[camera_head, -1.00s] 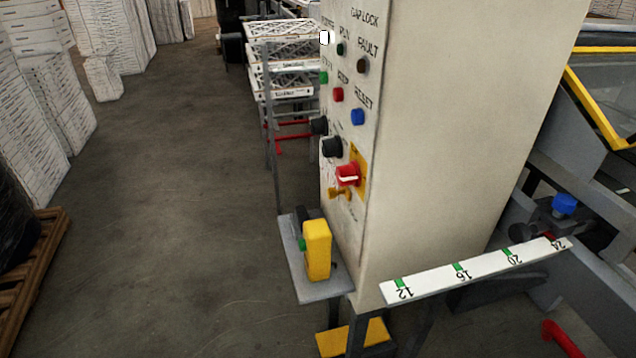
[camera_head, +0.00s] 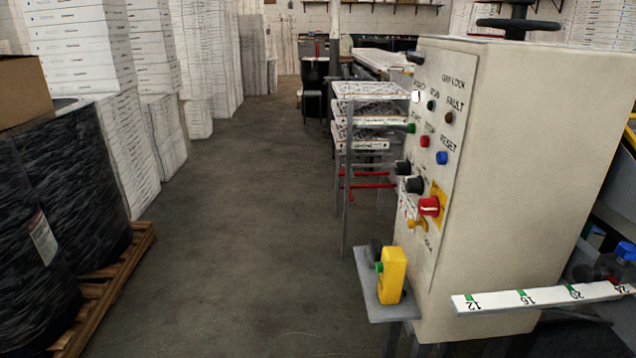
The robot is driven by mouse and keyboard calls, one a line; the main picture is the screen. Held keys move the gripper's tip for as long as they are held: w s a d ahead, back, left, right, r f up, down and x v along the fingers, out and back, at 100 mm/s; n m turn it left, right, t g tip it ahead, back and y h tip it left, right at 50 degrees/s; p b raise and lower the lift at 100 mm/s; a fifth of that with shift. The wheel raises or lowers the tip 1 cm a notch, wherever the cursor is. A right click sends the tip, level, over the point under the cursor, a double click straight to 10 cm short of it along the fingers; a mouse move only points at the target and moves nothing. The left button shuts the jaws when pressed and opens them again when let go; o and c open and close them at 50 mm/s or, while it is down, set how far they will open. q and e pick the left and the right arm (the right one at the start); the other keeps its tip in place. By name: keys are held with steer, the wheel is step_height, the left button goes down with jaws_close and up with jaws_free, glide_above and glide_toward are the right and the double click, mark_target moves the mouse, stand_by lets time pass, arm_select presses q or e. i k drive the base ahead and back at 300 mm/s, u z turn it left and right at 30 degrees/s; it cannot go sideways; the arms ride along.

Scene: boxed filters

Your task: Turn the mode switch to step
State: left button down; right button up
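The control cabinet (camera_head: 520,170) stands at the right, its panel (camera_head: 425,235) facing left and seen at a steep angle. Two black knobs, one (camera_head: 403,167) further back and one (camera_head: 415,185) nearer, sit mid-panel below the buttons; their labels are too small to read, so I cannot tell which is the mode switch or where it points. A red rotary switch (camera_head: 429,206) on a yellow plate is below them. Green, red and blue (camera_head: 442,158) buttons sit above. Neither of my grippers is in view.
A grey shelf with a yellow box (camera_head: 392,275) juts out below the panel. A rack of filters (camera_head: 345,118) stands behind the cabinet. A numbered white scale (camera_head: 545,297) sticks out at lower right. Wrapped drums on a pallet (camera_head: 100,290) stand left. The aisle floor (camera_head: 250,230) is clear.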

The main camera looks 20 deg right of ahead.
mark_target(415, 184)
steer(key=u, duration=0.2)
steer(key=i, duration=3.3)
steer(key=z, duration=2.6)
